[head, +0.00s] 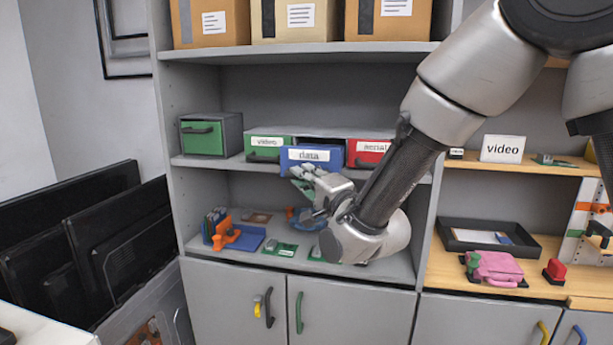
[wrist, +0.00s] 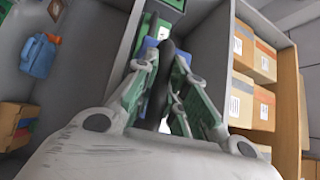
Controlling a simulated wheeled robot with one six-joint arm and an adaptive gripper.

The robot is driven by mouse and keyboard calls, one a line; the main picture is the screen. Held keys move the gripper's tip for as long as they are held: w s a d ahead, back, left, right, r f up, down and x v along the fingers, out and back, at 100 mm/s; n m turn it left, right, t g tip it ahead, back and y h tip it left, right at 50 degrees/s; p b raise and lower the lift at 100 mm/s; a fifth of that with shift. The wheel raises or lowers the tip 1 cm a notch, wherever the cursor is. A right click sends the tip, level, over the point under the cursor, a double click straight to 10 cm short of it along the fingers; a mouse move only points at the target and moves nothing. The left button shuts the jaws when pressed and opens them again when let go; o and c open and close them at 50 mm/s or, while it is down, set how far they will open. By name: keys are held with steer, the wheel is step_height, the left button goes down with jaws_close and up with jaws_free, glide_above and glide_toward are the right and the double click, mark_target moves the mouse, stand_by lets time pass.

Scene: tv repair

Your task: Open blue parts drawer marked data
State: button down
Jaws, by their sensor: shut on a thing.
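The blue drawer marked "data" (head: 328,153) is in the middle of a row on the shelf, between a green "video" drawer (head: 264,141) and a red drawer (head: 371,146) with a label that seems to read "aerial". Its front stands forward of both neighbours, so it is partly pulled out. My gripper (head: 304,178) is at the lower left of the blue front. In the wrist view my gripper (wrist: 168,72) is shut on a black handle (wrist: 167,68), with a little blue (wrist: 151,42) behind it. The drawer's inside is hidden.
A separate green drawer box (head: 202,140) stands to the left. The shelf below holds a blue bin (head: 245,241), an orange part and green boards (head: 279,249). Cardboard boxes (head: 297,20) stand above. Dark screens (head: 110,235) lean at the left.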

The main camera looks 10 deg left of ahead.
steer(key=c, duration=1.5)
jaws_free()
steer(key=shift+o, duration=0.2)
steer(key=v, duration=0.7)
steer(key=shift+s+d, duration=0.2)
steer(key=shift+f, duration=0.1)
